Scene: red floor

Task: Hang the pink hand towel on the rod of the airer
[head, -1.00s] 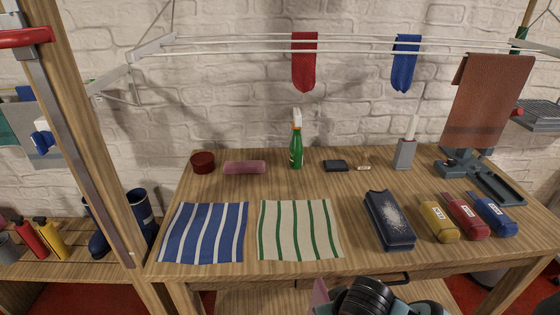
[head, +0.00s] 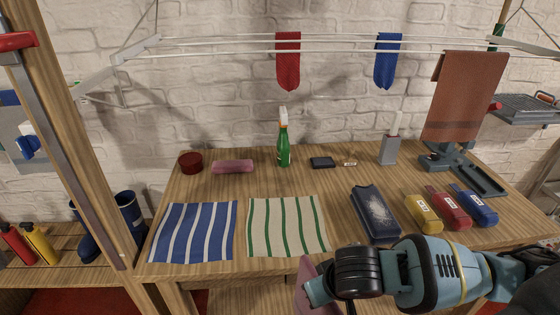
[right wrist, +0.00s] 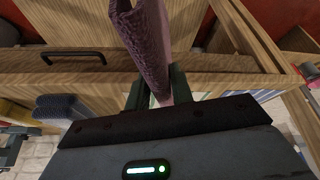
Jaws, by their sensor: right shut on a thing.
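The pink hand towel (head: 304,286) hangs from my right gripper (head: 318,290) in front of the table's front edge. In the right wrist view the towel (right wrist: 148,45) is pinched between the two fingers of the right gripper (right wrist: 157,90). The airer (head: 136,50) is on the brick wall above the table, with long thin white rods (head: 225,43). A red sock (head: 288,65), a blue sock (head: 386,62) and a brown towel (head: 460,95) hang on it. A stretch of rod left of the red sock is bare, as is one between the socks. My left gripper is out of view.
The wooden table (head: 345,205) holds striped cloths (head: 195,232), a green spray bottle (head: 283,145), a dark box (head: 375,212), several coloured bundles (head: 422,213) and a grey holder (head: 389,150). A wooden post (head: 75,140) stands at the left.

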